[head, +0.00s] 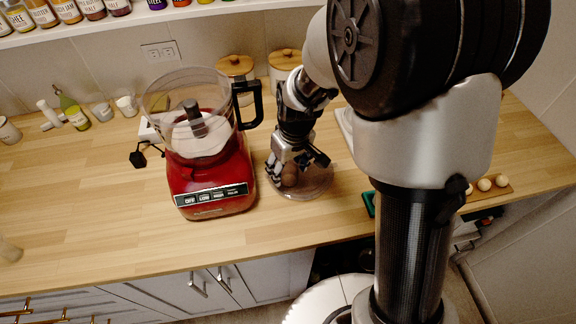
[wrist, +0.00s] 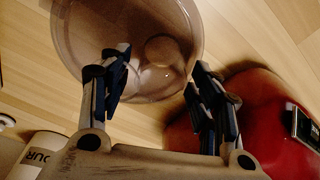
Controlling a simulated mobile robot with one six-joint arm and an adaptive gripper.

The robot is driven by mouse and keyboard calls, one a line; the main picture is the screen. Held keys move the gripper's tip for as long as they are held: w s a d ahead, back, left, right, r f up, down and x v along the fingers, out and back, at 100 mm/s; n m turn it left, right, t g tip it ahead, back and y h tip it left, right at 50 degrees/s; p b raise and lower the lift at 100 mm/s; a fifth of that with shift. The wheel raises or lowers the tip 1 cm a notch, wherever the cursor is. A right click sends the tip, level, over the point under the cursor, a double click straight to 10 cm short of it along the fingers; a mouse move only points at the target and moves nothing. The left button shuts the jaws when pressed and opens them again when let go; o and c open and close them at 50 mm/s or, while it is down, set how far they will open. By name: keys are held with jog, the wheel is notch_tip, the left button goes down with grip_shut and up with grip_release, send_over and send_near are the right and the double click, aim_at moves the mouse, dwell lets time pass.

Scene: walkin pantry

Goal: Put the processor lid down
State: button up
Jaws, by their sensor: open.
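The clear, smoky processor lid (head: 318,186) appears to lie on the wooden counter just right of the red food processor (head: 208,180). A brownish raised part stands on the lid under my gripper. My gripper (head: 300,170) points down over the lid, fingers apart. In the wrist view the round lid (wrist: 95,35) fills the upper middle, and my open gripper (wrist: 158,78) has one finger on each side of its raised part. I cannot tell whether either finger touches it. The processor's clear bowl is uncovered; its red base (wrist: 262,110) is close to the right finger.
Two canisters with wooden lids (head: 235,66) stand behind my gripper. Bottles and small jars (head: 73,112) are at the back left. Several eggs (head: 485,184) sit at the right. A jar marked FLOUR (wrist: 40,155) shows in the wrist view.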

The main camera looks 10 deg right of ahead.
jog(key=shift+r, duration=0.1)
notch_tip(320, 180, up, 12)
jog(key=s+p, duration=0.2)
jog(key=p, duration=0.2)
jog(key=s+d+r+m+t, duration=0.1)
jog(key=s+d+r+m, duration=0.1)
jog(key=s+r, duration=0.3)
jog(key=s+d+r+m+t, duration=0.2)
jog(key=s+r, duration=0.4)
jog(key=s, duration=0.8)
jog(key=shift+d+h, duration=0.3)
jog(key=shift+h, duration=0.1)
